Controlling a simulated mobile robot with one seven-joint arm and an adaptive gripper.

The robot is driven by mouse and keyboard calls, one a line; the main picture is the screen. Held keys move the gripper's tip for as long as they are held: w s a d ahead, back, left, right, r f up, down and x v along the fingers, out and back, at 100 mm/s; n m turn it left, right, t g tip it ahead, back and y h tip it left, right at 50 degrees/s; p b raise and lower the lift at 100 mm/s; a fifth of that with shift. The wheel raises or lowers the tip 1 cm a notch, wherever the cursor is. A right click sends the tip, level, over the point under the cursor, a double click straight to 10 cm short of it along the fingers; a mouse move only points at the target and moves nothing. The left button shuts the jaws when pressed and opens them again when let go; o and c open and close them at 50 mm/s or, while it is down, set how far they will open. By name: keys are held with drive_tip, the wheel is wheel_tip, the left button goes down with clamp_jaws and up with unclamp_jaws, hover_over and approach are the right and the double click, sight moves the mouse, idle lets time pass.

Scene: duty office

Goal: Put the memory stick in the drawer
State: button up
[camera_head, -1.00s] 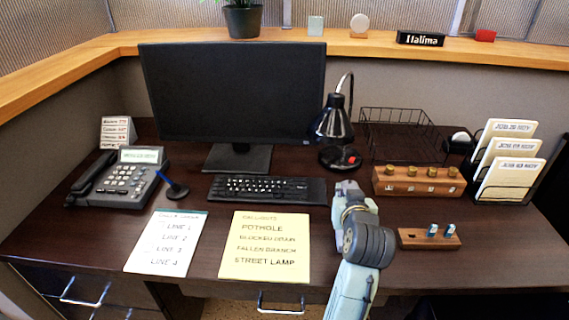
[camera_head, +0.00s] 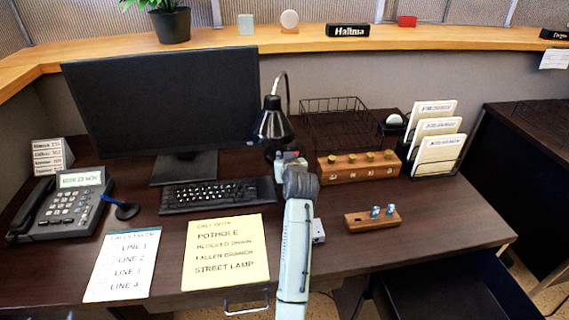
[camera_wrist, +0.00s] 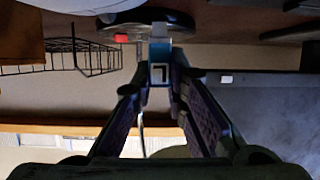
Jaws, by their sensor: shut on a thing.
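A blue memory stick with a pale end (camera_wrist: 159,72) is held between the fingertips of my gripper (camera_wrist: 159,84) in the wrist view. An open dark drawer (camera_head: 455,292) juts out below the desk's front edge at the lower right. My arm is to the left of it, above desk height.
A desk lamp (camera_head: 272,127) stands close behind my arm. A wooden holder with several brass-topped pieces (camera_head: 340,170), a wire tray (camera_head: 335,125) and a card rack (camera_head: 440,160) are to the right. Keyboard (camera_head: 215,194) and yellow sheet (camera_head: 228,250) are left.

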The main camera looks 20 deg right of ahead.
drive_tip(key=shift+f+p, duration=0.3)
drive_tip(key=shift+f, duration=0.95)
drive_tip(key=shift+f, duration=0.1)
drive_tip(key=shift+f, duration=0.15)
drive_tip(key=o, duration=0.8)
drive_tip(key=shift+c, duration=0.2)
drive_tip(key=shift+r, duration=0.4)
drive_tip(key=b+v, duration=0.3)
drive_tip(key=v, duration=0.9)
drive_tip(key=shift+f, duration=0.1)
